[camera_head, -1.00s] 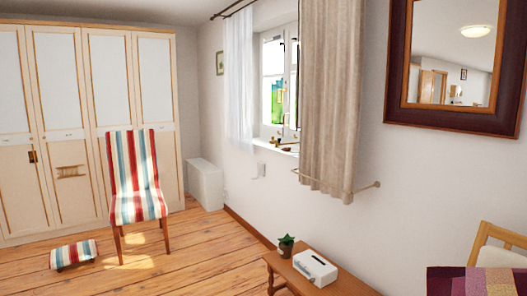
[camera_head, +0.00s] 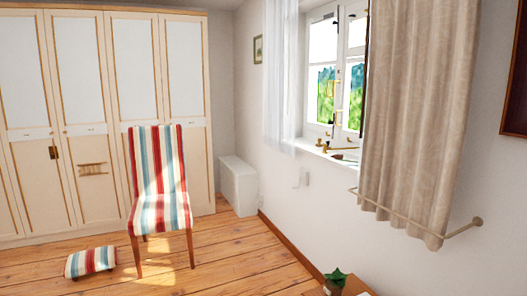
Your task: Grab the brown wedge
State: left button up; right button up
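I cannot make out a brown wedge for certain. Small brownish and dark items (camera_head: 343,156) lie on the white window sill (camera_head: 330,152) at the right of centre, too small to identify. Neither of my grippers is in view.
A striped chair (camera_head: 160,205) stands before the pale wardrobe (camera_head: 85,100), with a striped footstool (camera_head: 91,262) at lower left. A white box-like unit (camera_head: 239,186) is in the corner. A potted plant (camera_head: 336,279) shows at the bottom edge. The wooden floor (camera_head: 225,262) between is clear.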

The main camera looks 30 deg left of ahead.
aim_at(338, 156)
jog(key=i+j+u, duration=0.1)
jog(key=i+j, duration=0.15)
jog(key=i, duration=0.15)
jog(key=i+j, duration=0.2)
jog(key=i, duration=0.2)
jog(key=i+j+u, duration=0.15)
jog(key=i, duration=0.25)
jog(key=i+j, duration=0.25)
jog(key=i, duration=0.2)
jog(key=u, duration=0.05)
